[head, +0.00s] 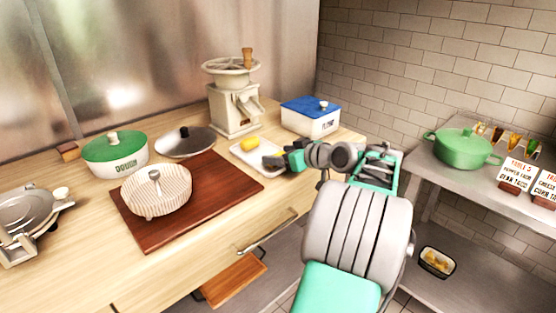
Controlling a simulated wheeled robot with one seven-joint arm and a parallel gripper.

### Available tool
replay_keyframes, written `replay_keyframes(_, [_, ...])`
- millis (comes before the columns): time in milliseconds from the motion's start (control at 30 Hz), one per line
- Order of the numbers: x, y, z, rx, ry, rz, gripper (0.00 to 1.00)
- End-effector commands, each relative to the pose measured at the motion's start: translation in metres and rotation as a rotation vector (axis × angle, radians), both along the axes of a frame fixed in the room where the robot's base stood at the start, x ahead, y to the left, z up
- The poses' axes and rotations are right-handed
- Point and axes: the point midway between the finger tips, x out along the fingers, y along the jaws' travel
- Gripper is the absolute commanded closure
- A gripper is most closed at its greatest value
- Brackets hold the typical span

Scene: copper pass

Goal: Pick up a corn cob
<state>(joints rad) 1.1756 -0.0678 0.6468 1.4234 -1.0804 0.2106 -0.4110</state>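A short yellow piece that looks like a corn cob (250,144) lies in a small white tray (272,167) on the wooden counter. It is at the tray's far left end. My gripper (277,161) is over the right part of the tray, just right of the yellow piece and apart from it in the picture. The dark fingers are small and seen side-on, so I cannot tell whether they are open or shut. My arm comes in from the lower right. More yellow pieces (437,260) lie in a dark-rimmed tray on the lower shelf at right.
A grinder (236,108) and a blue-lidded box (310,117) stand behind the tray. A brown board (187,219) holds a ribbed round press (157,194). A green-lidded dough pot (115,155) and a metal lid (186,141) are at left. A green pot (462,146) stands on the right shelf.

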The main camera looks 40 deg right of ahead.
Motion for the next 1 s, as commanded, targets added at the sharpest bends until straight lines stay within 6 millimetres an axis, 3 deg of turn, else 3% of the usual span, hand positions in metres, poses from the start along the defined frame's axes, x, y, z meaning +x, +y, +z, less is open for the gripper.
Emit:
replay_keyframes(633, [-0.0006,-0.0005,0.0,0.0,0.0,-0.001,0.86])
replay_keyframes(1000, [-0.0005,-0.0007,0.0092,-0.003,-0.001,-0.001,0.86])
